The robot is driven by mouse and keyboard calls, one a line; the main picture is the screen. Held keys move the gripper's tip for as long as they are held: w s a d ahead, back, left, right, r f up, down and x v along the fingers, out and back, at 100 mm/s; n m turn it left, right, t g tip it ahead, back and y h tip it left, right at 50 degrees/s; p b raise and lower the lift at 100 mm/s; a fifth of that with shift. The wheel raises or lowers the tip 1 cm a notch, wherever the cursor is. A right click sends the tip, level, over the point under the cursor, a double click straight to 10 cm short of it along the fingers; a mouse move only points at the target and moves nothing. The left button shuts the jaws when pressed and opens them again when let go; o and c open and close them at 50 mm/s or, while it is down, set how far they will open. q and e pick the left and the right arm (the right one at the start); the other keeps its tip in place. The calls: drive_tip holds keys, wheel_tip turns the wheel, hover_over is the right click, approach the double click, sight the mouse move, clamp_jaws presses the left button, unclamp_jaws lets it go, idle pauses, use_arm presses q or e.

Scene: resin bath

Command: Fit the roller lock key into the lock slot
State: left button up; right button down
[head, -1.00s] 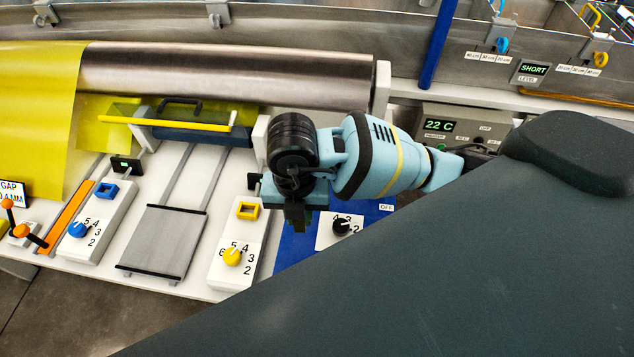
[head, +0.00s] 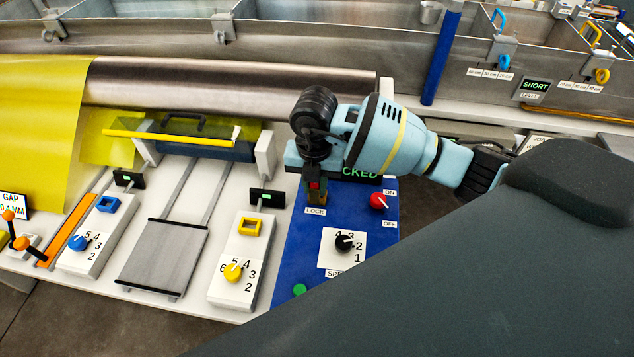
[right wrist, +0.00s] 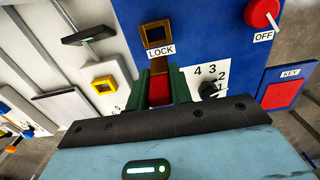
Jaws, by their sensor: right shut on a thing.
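My right gripper (head: 315,188) is shut on the red roller lock key, which shows as a red block (right wrist: 160,91) between the green fingers in the right wrist view. The lock slot (right wrist: 157,37) is a brown square frame with a dark opening on the blue panel, above the LOCK label. In the right wrist view the key appears below the slot and label, apart from the opening. In the head view the gripper overlaps the slot area, so their gap cannot be told there. My left gripper is not in view.
The blue panel (head: 305,255) also carries a red knob (head: 378,201), a black speed dial (head: 344,243) and a green button (head: 300,290). A yellow dial (head: 233,271) stands left. A KEY plate with a red patch (right wrist: 283,95) is at the right.

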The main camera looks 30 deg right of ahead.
drive_tip(key=shift+w+d+f, duration=0.15)
drive_tip(key=shift+w+d, duration=0.9)
drive_tip(key=shift+w, duration=0.2)
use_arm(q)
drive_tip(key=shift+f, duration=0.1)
use_arm(e)
drive_tip(key=shift+f, duration=1.75)
drive_tip(key=shift+f, duration=0.2)
drive_tip(key=c, duration=1.3)
unclamp_jaws()
drive_tip(key=shift+o, duration=0.2)
drive_tip(key=shift+r, duration=0.1)
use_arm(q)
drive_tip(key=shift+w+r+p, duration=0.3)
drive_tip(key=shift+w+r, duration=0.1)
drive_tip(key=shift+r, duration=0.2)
use_arm(e)
wheel_tip(320, 180, up, 12)
